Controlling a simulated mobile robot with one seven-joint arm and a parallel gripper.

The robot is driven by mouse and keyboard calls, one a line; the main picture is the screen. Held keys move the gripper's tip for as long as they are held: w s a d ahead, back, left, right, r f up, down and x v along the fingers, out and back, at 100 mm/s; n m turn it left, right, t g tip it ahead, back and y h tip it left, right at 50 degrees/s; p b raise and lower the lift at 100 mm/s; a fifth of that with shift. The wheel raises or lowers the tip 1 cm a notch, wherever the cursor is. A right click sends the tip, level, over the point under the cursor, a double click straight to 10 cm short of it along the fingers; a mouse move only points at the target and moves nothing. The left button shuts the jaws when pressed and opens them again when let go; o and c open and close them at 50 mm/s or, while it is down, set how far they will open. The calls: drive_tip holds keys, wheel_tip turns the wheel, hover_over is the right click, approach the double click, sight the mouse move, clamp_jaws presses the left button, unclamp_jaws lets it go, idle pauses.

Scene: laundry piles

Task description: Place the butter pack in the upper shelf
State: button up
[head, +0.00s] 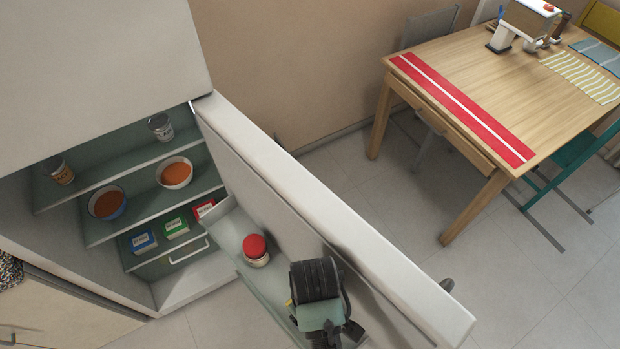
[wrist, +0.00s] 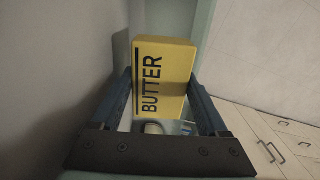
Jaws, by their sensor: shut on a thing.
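The yellow butter pack (wrist: 168,62), lettered BUTTER in dark print, is between the fingers of my gripper (wrist: 160,88) in the wrist view. My gripper is shut on it. In the head view my gripper (head: 322,318) is low beside the inner face of the open fridge door, over the door bin; my wrist hides the fingers and nearly all of the pack. The upper shelf (head: 108,168) inside the fridge holds a can (head: 160,127) at the right and a jar (head: 60,170) at the left, with bare room between them.
A lower shelf (head: 135,208) holds two bowls (head: 174,172) of orange food. Blue, green and red boxes (head: 175,228) stand below. A red-lidded jar (head: 256,250) stands in the door bin. The open door (head: 330,215) stands between my gripper and the table (head: 480,85).

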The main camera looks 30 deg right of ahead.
wheel_tip(320, 180, down, 4)
drive_tip(key=shift+r, duration=0.15)
wheel_tip(320, 180, down, 2)
drive_tip(key=shift+f, duration=0.1)
drive_tip(key=shift+w+d+f+p, duration=0.1)
drive_tip(key=shift+d+f+p, duration=0.15)
drive_tip(key=shift+f+p, duration=0.3)
drive_tip(key=shift+f, duration=0.1)
drive_tip(key=o, duration=1.4)
wheel_tip(320, 180, up, 12)
drive_tip(key=shift+r, duration=0.15)
